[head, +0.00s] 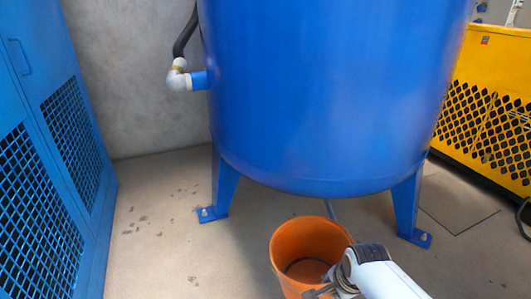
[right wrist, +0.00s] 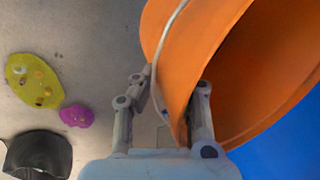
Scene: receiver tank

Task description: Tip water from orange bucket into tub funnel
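The orange bucket (head: 290,250) stands upright at the bottom centre of the head view, in front of the blue tank. Its open top shows a ring inside; I cannot make out water. In the right wrist view the bucket (right wrist: 170,65) fills the upper right, with a thin wire handle across it. My right gripper (head: 332,290) is at the near right of the rim. In the wrist view its fingers (right wrist: 172,95) stand apart on both sides of the bucket wall, with floor showing between one finger and the wall. My left gripper is in neither view. I cannot identify a tub funnel.
The blue tank (head: 320,100) stands on legs behind the bucket. A blue mesh cabinet (head: 60,140) is at left, a yellow mesh unit (head: 490,110) at right. The wrist view shows a black object (right wrist: 38,155) and yellow (right wrist: 34,82) and magenta (right wrist: 76,116) patches.

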